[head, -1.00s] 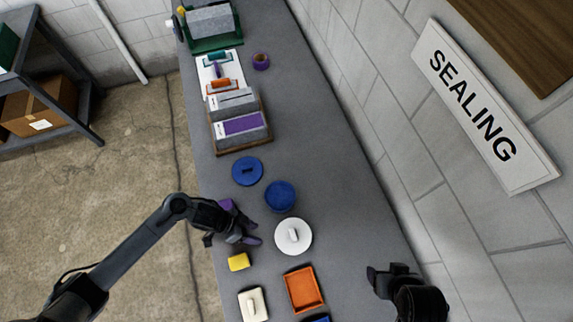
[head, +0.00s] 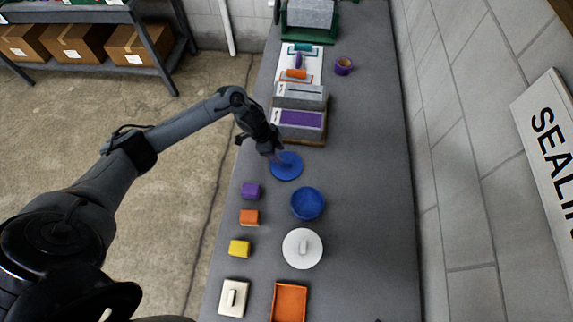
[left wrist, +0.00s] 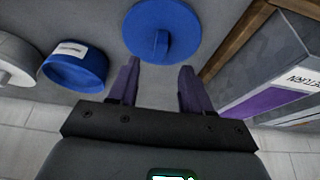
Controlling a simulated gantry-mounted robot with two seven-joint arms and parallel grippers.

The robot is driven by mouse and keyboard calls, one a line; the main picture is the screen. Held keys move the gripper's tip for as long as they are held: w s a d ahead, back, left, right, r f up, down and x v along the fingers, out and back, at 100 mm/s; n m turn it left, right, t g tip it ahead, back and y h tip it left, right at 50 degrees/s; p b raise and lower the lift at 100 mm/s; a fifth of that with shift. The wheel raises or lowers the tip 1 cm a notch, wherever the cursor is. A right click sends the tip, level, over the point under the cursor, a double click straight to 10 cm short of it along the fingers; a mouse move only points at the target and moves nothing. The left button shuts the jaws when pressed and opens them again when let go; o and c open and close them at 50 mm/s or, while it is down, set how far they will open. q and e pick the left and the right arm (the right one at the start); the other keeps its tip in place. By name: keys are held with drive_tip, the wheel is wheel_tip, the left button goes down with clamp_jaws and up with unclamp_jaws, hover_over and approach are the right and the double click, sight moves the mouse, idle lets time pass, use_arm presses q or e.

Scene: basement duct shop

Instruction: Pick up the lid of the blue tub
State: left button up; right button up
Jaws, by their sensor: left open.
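The blue lid (head: 287,167) is a flat round disc lying on the grey table, beyond the blue tub. It also shows in the left wrist view (left wrist: 185,25), with an upright blue handle at its middle. The round blue tub (head: 308,203) stands open beside it; the left wrist view shows it (left wrist: 75,68) with a white label. My left gripper (head: 277,158) is over the lid's left part. In the left wrist view its purple fingers (left wrist: 157,85) are apart, with nothing between them, pointing towards the lid's handle. My right gripper is not in view.
A white round lid (head: 302,248), an orange tray (head: 289,302) and a cream lid (head: 233,297) lie nearer. Purple (head: 251,191), orange (head: 250,217) and yellow (head: 240,247) blocks line the left edge. A wooden-edged box with a purple panel (head: 300,119) stands just beyond the lid.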

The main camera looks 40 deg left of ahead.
sight(286, 162)
use_arm(q)
drive_tip(key=shift+x, duration=2.95)
drive_tip(key=shift+d, duration=0.1)
drive_tip(key=shift+c, duration=0.2)
clamp_jaws()
